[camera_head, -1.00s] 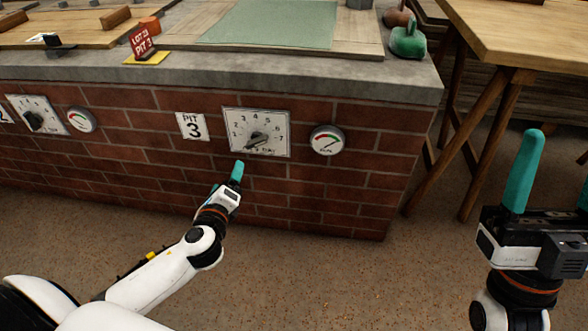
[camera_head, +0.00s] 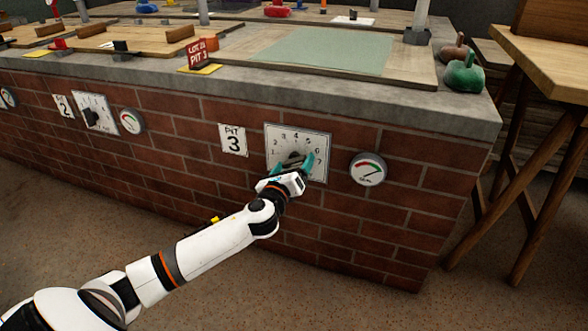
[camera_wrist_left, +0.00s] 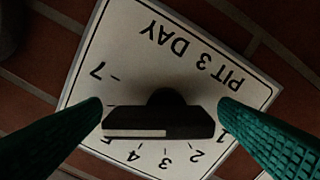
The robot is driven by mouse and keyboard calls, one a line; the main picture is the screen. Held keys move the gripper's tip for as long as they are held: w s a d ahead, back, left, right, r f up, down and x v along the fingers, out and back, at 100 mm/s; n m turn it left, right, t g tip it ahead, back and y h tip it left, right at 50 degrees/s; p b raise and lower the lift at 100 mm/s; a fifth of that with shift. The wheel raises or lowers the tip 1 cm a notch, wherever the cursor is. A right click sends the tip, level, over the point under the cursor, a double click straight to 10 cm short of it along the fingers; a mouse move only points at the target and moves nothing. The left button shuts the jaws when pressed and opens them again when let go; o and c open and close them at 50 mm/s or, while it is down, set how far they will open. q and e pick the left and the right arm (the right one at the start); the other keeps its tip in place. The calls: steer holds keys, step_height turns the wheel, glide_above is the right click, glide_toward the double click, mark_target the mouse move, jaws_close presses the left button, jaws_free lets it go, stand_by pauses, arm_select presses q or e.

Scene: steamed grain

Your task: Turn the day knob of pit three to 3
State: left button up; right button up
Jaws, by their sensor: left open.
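The pit three dial plate (camera_head: 283,134) is white, numbered 1 to 7, on the brick wall right of the PIT 3 sign (camera_head: 233,140). Its dark bar knob (camera_head: 295,156) is partly hidden by my left gripper (camera_head: 292,162). In the left wrist view the plate (camera_wrist_left: 190,60) appears upside down. The knob (camera_wrist_left: 160,122) lies nearly level between the two teal fingers of my left gripper (camera_wrist_left: 160,104). A pale stripe runs along its left half, towards the side between 7 and 5. The fingers are open, one near each end; contact is unclear. My right gripper is out of view.
A round gauge (camera_head: 368,169) sits right of the dial. Pit two's dial (camera_head: 97,113) and gauge (camera_head: 131,121) are farther left. A concrete ledge (camera_head: 350,93) runs above the wall. A wooden table (camera_head: 545,60) stands at right; the floor in front is open.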

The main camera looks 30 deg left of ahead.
arm_select(q)
steer(key=shift+w+a, duration=0.1)
steer(key=shift+w, duration=0.3)
steer(key=shift+c, duration=0.4)
steer(key=c, duration=0.9)
